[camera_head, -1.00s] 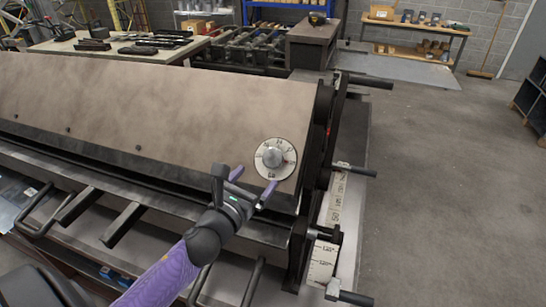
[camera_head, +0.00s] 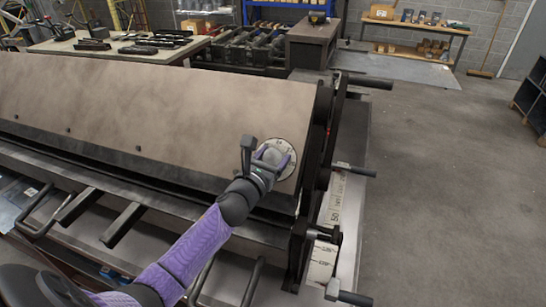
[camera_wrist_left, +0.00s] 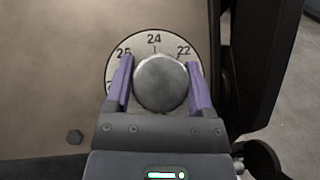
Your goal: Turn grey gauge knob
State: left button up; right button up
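My right gripper is not in view.
The brown machine panel (camera_head: 150,105) spans the left and middle. Black handles (camera_head: 365,81) stick out at its right end, with white scales (camera_head: 333,200) below. A bolt (camera_wrist_left: 74,137) lies left of the gripper.

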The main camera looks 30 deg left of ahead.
pick_arm(q)
jog(key=c, duration=0.5)
